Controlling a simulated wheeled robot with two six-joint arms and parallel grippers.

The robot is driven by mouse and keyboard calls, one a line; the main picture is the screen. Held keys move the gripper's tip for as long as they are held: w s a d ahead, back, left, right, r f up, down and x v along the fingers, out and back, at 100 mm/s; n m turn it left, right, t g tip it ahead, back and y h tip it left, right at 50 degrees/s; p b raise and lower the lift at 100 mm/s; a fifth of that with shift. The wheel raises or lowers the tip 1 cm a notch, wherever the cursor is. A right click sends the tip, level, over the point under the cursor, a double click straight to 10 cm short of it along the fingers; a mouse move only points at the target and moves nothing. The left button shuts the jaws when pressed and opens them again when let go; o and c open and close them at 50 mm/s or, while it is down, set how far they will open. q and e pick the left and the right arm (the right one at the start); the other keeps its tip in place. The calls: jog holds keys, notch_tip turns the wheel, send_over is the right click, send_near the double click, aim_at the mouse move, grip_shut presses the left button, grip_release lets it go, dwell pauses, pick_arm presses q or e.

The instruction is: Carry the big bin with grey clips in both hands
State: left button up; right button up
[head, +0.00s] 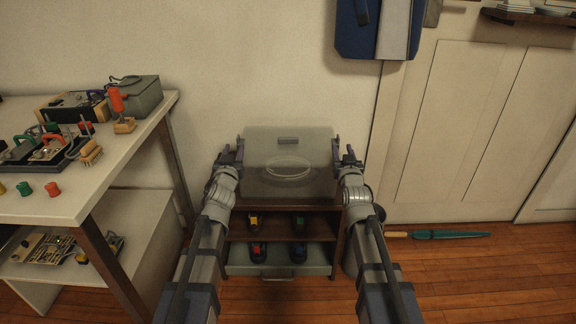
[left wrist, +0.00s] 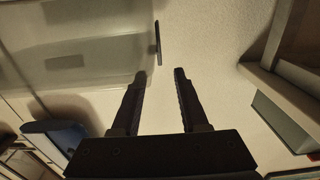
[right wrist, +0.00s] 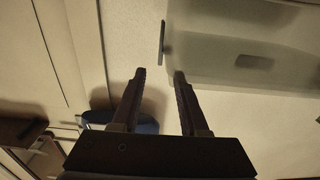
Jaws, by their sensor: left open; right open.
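The big bin (head: 262,184) is translucent grey and stands on top of a small dark wooden shoe rack against the wall. It also shows in the left wrist view (left wrist: 90,60) and right wrist view (right wrist: 240,45). A thin dark grey clip sticks out at its left side (left wrist: 158,42) and another at its right side (right wrist: 162,42). My left gripper (head: 231,153) is open beside the bin's left side. My right gripper (head: 349,156) is open beside its right side. Both wrist views show empty jaws, with the clip just beyond the fingertips.
The rack (head: 270,224) holds several dark shoes with coloured patches. A white workbench (head: 60,205) with tools and clamps stands at the left. A blue garment (head: 358,40) hangs above right. A teal umbrella (head: 450,234) lies on the floor by the white door (head: 455,130).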

aim_at(238, 144)
pick_arm(q)
jog(key=w, duration=0.6)
jog(key=shift+w, duration=0.35)
pick_arm(e)
jog(key=w, duration=0.6)
jog(key=shift+w, duration=0.35)
pick_arm(q)
grip_shut()
pick_arm(e)
grip_shut()
